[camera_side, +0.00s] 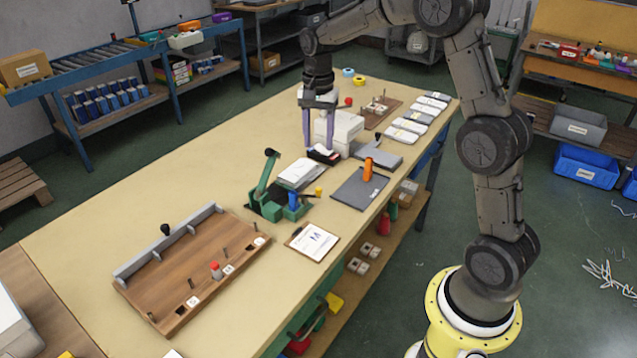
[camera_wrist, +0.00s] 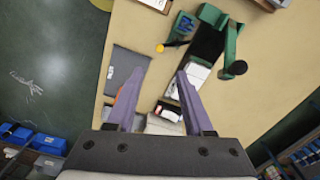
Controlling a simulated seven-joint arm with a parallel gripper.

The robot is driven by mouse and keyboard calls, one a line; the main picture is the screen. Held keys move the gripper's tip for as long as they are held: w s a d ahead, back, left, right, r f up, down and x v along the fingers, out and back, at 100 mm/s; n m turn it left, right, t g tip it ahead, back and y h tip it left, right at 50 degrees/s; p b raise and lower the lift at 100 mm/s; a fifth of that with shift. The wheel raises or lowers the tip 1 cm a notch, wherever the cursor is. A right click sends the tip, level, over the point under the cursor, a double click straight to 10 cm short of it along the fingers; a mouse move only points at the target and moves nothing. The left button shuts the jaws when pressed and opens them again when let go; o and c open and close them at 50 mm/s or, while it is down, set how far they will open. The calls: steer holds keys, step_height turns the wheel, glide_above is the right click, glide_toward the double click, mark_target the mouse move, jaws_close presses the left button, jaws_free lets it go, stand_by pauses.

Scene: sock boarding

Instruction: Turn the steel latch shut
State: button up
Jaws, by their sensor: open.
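I cannot pick out the steel latch for certain in either view. A long grey metal bar (camera_side: 170,245) with a black knob lies along the back edge of a wooden board at the front left. A green fixture (camera_side: 268,204) with a black-knobbed lever stands mid-table; it also shows at the top of the wrist view (camera_wrist: 229,47). My gripper (camera_side: 318,148) points down beyond the fixture, by a white box and a small black, white and red item (camera_side: 324,155).
A dark grey plate (camera_side: 350,191) with an orange upright handle lies right of the fixture. A clipboard (camera_side: 312,242) lies at the near edge. The white box (camera_side: 346,127) and several pale flat packs (camera_side: 408,126) stand farther back. The table's left side is clear.

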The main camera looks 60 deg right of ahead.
mark_target(318, 189)
step_height(318, 189, down, 13)
steer(key=shift+f, duration=0.15)
stand_by(0.4)
jaws_close()
